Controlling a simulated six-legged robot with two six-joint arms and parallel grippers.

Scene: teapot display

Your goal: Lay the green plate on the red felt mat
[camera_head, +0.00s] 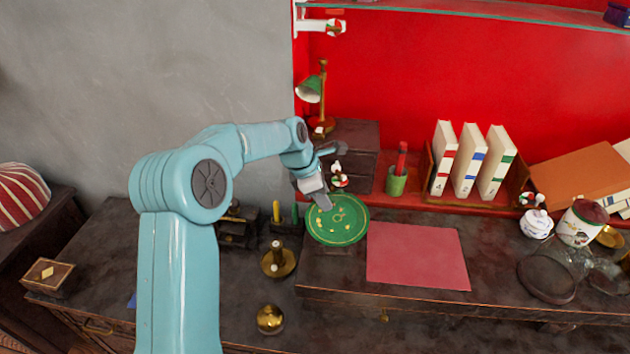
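The green plate (341,227) with gold markings shows face-on to me, at the left end of the raised dark desk top. It is to the left of the red felt mat (418,257), which lies flat and bare on that desk top. My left gripper (321,199) reaches in from the left, and its grey tip overlaps the plate's upper left rim. I cannot tell whether its fingers are closed on the rim, or whether the plate rests on the desk. My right gripper is not in view.
Behind the plate stand a small figurine (339,181), a green cup (396,182) and a dark box (356,143). White books (467,160) stand behind the mat. A brass candlestick (279,262) stands left of the plate.

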